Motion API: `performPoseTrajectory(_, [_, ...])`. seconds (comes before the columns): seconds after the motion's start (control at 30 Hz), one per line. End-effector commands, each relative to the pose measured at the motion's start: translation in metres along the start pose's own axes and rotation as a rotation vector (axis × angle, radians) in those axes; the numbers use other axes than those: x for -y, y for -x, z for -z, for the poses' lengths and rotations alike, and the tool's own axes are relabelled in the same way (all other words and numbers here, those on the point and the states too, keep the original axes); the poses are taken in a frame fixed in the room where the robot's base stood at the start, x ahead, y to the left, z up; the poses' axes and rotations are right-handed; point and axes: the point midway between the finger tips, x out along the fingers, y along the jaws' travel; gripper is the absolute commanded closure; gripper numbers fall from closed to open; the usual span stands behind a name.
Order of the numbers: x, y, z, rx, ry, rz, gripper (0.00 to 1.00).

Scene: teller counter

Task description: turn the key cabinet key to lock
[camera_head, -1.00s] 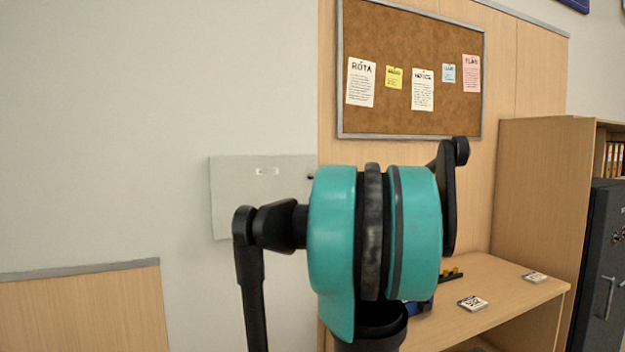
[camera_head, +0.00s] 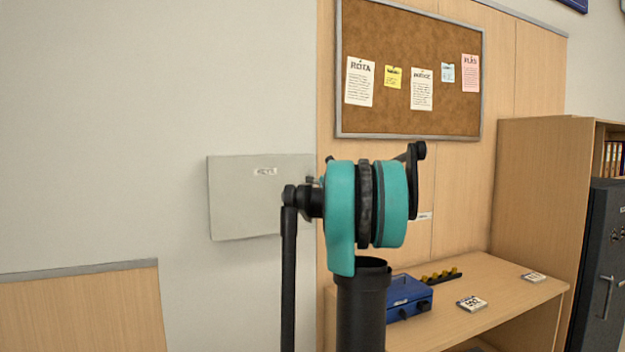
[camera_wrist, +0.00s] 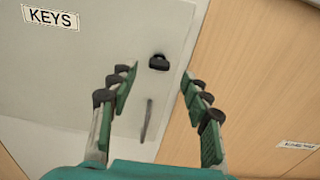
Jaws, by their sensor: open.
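The grey key cabinet (camera_head: 240,205) hangs on the wall, its door closed, with a KEYS label; it fills the upper left of the wrist view (camera_wrist: 105,50). The black key (camera_wrist: 159,63) sits near the door's right edge. My gripper (camera_wrist: 158,78) is open, with one finger on each side of the key in the wrist view. I cannot tell whether either finger touches it. A dark slim handle (camera_wrist: 146,120) shows below the key. In the head view my arm covers the cabinet's right edge and the key cannot be made out clearly.
A wood panel with a corkboard (camera_head: 410,70) is right of the cabinet. Below, a desk (camera_head: 500,285) holds a blue box (camera_head: 408,298), several yellow-topped items (camera_head: 440,275) and small cards (camera_head: 472,303). A dark safe (camera_head: 605,270) stands far right. The wall left of the cabinet is bare.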

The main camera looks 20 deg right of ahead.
Motion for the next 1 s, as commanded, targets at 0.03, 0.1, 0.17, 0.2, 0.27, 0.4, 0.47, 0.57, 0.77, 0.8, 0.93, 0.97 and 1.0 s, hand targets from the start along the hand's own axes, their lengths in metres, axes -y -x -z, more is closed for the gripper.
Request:
performPoseTrajectory(0.03, [0.000, -0.010, 0.000, 0.000, 0.000, -0.001, 0.52])
performPoseTrajectory(0.1, [0.000, -0.022, 0.000, 0.000, 0.000, -0.001, 0.52])
performPoseTrajectory(0.17, [0.000, -0.030, 0.000, 0.000, 0.000, -0.001, 0.52])
performPoseTrajectory(0.2, [0.000, -0.035, 0.000, 0.000, 0.000, -0.001, 0.52])
performPoseTrajectory(0.27, [0.000, -0.040, 0.000, 0.000, 0.000, 0.000, 0.52])
performPoseTrajectory(0.4, [0.000, -0.048, 0.000, 0.000, 0.000, 0.000, 0.52])
performPoseTrajectory(0.47, [0.000, -0.049, 0.000, 0.000, 0.000, 0.001, 0.52])
performPoseTrajectory(0.57, [0.000, -0.049, 0.000, 0.000, 0.000, 0.001, 0.52])
performPoseTrajectory(0.77, [0.000, -0.049, 0.000, 0.000, 0.000, 0.001, 0.59])
performPoseTrajectory(0.8, [0.000, -0.049, 0.000, 0.000, 0.000, 0.001, 0.64])
performPoseTrajectory(0.93, [0.000, -0.049, 0.000, 0.000, 0.000, 0.001, 0.80])
performPoseTrajectory(0.97, [0.000, -0.049, 0.000, 0.000, 0.000, 0.000, 0.84])
performPoseTrajectory(1.0, [0.000, -0.049, 0.000, 0.000, 0.000, 0.000, 0.89])
